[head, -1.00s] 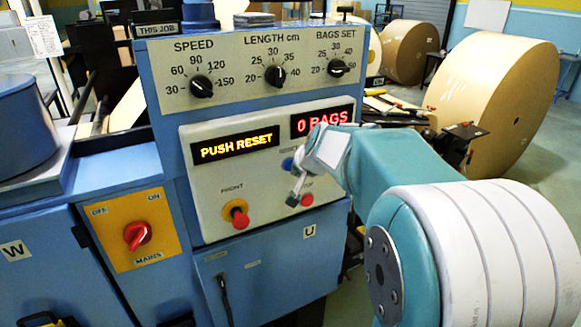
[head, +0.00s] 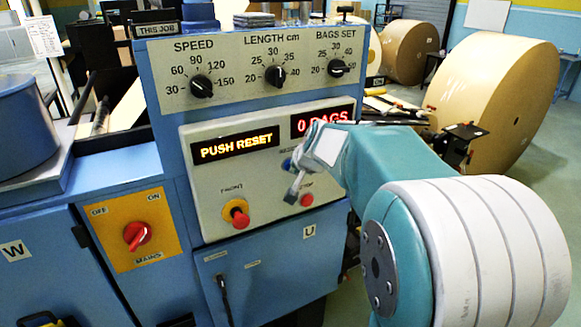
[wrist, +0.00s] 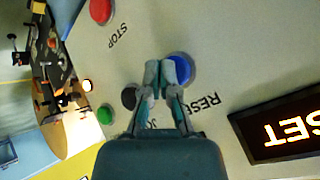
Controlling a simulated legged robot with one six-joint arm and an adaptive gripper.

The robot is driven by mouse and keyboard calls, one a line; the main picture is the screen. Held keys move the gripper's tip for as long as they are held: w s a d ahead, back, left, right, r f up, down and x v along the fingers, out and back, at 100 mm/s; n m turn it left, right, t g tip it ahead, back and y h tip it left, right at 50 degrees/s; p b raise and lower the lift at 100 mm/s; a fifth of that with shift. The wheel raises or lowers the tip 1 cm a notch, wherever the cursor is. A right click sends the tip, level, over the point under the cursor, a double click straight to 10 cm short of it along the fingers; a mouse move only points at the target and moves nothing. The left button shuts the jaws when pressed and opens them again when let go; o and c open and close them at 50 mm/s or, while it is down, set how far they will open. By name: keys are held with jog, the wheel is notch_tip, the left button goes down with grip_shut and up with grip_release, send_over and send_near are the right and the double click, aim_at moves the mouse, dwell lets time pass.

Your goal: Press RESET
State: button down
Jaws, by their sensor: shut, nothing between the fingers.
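The blue button (wrist: 180,69) beside the RESET label (wrist: 204,101) is on a pale panel, shown upside down in the wrist view. It also shows partly in the head view (head: 286,165), beside my wrist. My gripper (wrist: 157,70) is shut and empty, its tips close beside the blue button and overlapping its left edge in the wrist view. I cannot tell whether they touch it. In the head view my gripper (head: 292,192) is in front of the panel. The amber display (head: 235,147) reads PUSH RESET, and the red one (head: 322,121) 0 BAGS.
The red STOP button (wrist: 101,10), a black button (wrist: 130,97) and a green button (wrist: 104,115) are nearby. A red FRONT knob (head: 239,217) sits lower left on the panel. The MAINS switch (head: 137,236) is farther left. Large kraft rolls (head: 495,100) stand behind.

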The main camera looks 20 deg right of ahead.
jog(key=shift+w, duration=0.4)
dwell(0.5)
dwell(0.3)
jog(key=shift+s, duration=0.85)
jog(key=shift+s+d, duration=0.1)
jog(key=shift+s, duration=2.4)
